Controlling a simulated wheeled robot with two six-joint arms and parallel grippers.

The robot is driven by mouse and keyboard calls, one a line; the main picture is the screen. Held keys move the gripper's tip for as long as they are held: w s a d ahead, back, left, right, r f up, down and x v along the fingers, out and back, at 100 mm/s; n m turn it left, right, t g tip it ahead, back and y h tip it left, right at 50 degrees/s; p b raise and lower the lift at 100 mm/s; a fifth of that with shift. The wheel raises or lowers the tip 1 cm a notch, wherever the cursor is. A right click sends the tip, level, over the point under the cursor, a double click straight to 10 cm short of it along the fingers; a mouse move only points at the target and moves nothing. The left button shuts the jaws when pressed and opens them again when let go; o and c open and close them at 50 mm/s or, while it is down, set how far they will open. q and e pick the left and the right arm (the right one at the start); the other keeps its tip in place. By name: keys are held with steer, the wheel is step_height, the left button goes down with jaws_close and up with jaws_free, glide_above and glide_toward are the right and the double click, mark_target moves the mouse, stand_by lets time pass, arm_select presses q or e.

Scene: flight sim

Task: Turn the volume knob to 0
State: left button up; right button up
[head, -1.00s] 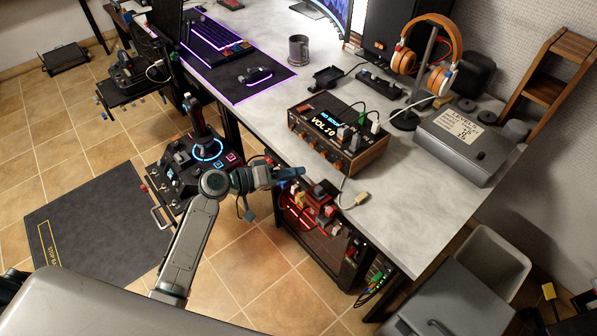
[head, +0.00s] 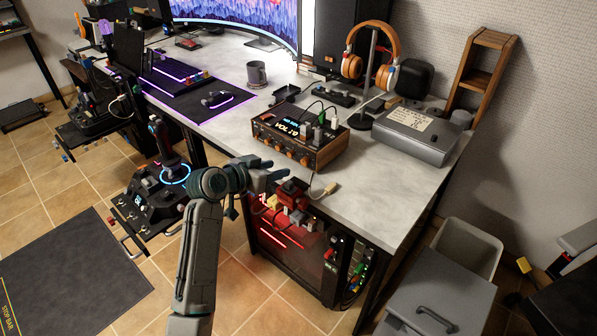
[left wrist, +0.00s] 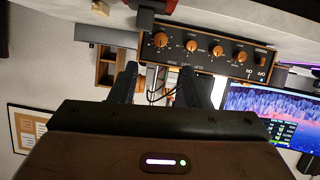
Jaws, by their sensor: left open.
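The amplifier box (head: 322,153), black with wooden sides, stands on the desk near its front edge. Its top has a lit display (head: 291,127) whose text I cannot read surely. A row of orange knobs (head: 280,149) lines its front; I cannot tell which is the volume knob. In the left wrist view the box appears upside down, with its knobs (left wrist: 191,45) beyond the fingers. My left gripper (head: 270,178) is open and empty, in front of and below the box, apart from the knobs; it also shows in the left wrist view (left wrist: 159,70). My right gripper is not seen.
A red-lit computer case (head: 285,245) with coloured plugs stands under the desk edge, close to my left gripper. A grey case (head: 415,135), headphones (head: 380,60) and mug (head: 257,74) are on the desk.

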mark_target(303, 162)
arm_select(q)
steer(key=x, duration=1)
steer(key=shift+w+d+f, duration=0.15)
steer(key=shift+w+f, duration=0.05)
steer(key=shift+w, duration=0.05)
jaws_close()
